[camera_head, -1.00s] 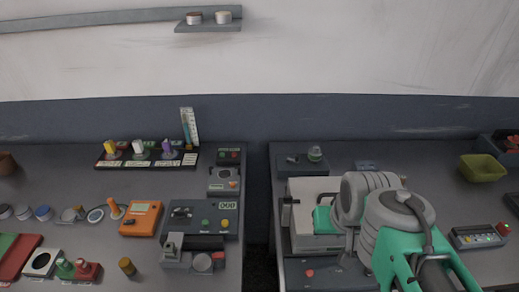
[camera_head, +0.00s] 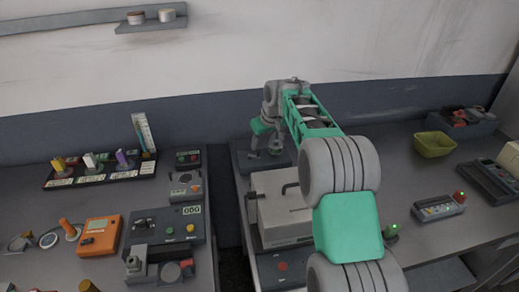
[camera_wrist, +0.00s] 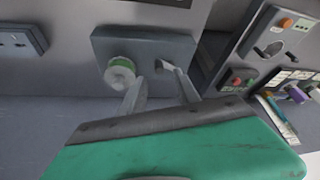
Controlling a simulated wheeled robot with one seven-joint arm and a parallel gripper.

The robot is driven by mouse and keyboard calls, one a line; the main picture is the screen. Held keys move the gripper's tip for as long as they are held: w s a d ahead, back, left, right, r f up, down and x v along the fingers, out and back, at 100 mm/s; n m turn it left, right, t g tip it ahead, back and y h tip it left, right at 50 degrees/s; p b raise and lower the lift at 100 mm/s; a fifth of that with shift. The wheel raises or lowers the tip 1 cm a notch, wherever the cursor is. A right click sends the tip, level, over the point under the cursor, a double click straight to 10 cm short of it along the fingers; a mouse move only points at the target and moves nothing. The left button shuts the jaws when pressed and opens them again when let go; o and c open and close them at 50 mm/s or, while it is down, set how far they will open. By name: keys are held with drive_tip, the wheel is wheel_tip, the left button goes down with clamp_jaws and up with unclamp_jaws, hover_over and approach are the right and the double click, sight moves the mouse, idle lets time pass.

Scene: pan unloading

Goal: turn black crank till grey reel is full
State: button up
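A dark grey block (camera_wrist: 150,48) sits under my gripper in the wrist view. It carries a small pale reel (camera_wrist: 120,74) with a green band, at the left of the fingers. My gripper (camera_wrist: 153,73) is open, its two pale fingers pointing at the block. A small dark part shows near the right fingertip; I cannot tell if it is the black crank. In the head view my gripper (camera_head: 264,148) is low over the same block (camera_head: 240,160) at the back of the right table, mostly covering the reel and crank.
A white box with a black handle (camera_head: 289,187) stands just in front of the block. The left table holds an orange meter (camera_head: 98,236) and a counter panel. A gap separates the tables.

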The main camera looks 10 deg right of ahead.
sight(258, 151)
drive_tip(key=x, duration=0.5)
drive_tip(key=shift+p, duration=0.4)
drive_tip(key=shift+c, duration=0.4)
clamp_jaws()
